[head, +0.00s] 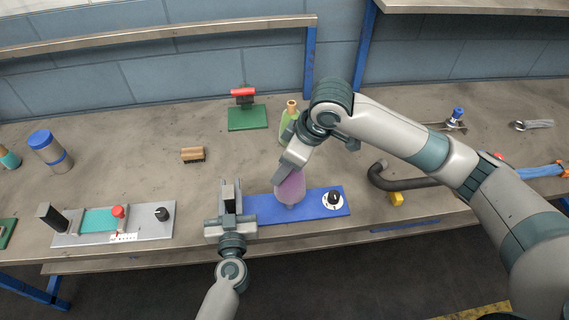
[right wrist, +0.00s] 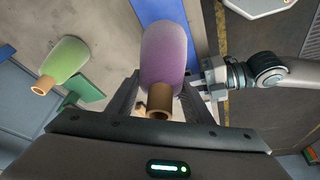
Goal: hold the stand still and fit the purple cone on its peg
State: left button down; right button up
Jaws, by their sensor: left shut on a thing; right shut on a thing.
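The purple cone (head: 290,188) hangs over the middle of the blue stand (head: 264,211), and I cannot tell whether its lower end touches. My right gripper (head: 291,166) is shut on the cone's upper end. In the right wrist view the cone (right wrist: 166,55) sits between the fingers, its tan tube end (right wrist: 159,104) towards the camera. The stand's peg is not visible; the cone covers that area. My left gripper (head: 230,208) is shut at the stand's left end, around a dark upright block (head: 229,192). The stand (right wrist: 154,10) also shows beyond the cone in the right wrist view.
A green cone (head: 288,122) stands behind the right gripper, near a green base with a red handle (head: 243,92). A brush (head: 193,155) lies to the left. A grey panel (head: 160,231) lies front left. A dark curved hose (head: 400,183) lies right of the stand.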

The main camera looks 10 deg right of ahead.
aim_at(302, 171)
jog(key=shift+f, duration=3.2)
jog(key=o, duration=1.4)
jog(key=shift+c, duration=0.2)
jog(key=shift+r, duration=0.15)
jog(key=v, duration=1.1)
jog(key=shift+d+r, duration=0.1)
jog(key=shift+r, duration=0.25)
